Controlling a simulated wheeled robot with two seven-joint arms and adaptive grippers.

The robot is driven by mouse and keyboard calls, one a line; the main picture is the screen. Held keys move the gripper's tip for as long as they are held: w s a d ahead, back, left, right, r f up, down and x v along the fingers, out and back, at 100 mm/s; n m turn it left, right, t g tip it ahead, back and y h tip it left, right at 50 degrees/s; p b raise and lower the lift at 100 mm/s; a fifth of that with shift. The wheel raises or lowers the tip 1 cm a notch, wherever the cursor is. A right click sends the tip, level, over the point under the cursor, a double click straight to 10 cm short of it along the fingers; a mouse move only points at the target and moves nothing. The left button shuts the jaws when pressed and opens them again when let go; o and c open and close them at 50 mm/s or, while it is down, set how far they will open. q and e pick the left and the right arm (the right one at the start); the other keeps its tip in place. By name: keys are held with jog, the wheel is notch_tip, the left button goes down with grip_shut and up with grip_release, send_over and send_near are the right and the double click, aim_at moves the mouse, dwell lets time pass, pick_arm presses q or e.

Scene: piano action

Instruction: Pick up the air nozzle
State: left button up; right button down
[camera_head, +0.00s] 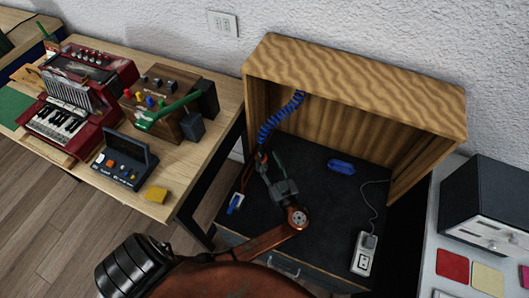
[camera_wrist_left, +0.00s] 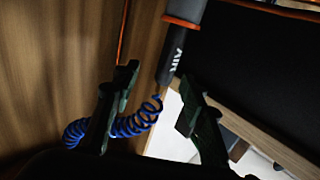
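The air nozzle (camera_wrist_left: 176,52) shows in the left wrist view as a dark grey body with an orange ring and an "AIR" label. A blue coiled hose (camera_wrist_left: 118,126) lies below it and to its left. In the head view the hose (camera_head: 280,117) hangs inside the wooden cabinet, and the nozzle is small and hard to make out. My left gripper (camera_wrist_left: 157,82) is open, with dark green fingers apart; the nozzle's lower end shows between the fingertips. I cannot tell its depth or any contact. In the head view my left gripper (camera_head: 271,168) is inside the cabinet. My right gripper is out of view.
The wooden cabinet (camera_head: 355,85) has walls close around the gripper. On its dark floor are a blue object (camera_head: 341,167) and a grey corded device (camera_head: 364,253). A wooden table (camera_head: 217,92) with a red accordion (camera_head: 70,118) stands left; a white counter (camera_head: 447,215) stands right.

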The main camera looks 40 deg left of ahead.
aim_at(262, 151)
pick_arm(q)
jog(key=x, duration=0.6)
jog(key=shift+s+a+r+b, duration=0.2)
jog(key=shift+s+b, duration=0.15)
jog(key=shift+b, duration=0.05)
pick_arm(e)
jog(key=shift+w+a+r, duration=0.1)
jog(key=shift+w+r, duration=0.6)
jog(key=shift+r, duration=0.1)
pick_arm(q)
jog(key=shift+c, duration=0.3)
grip_shut()
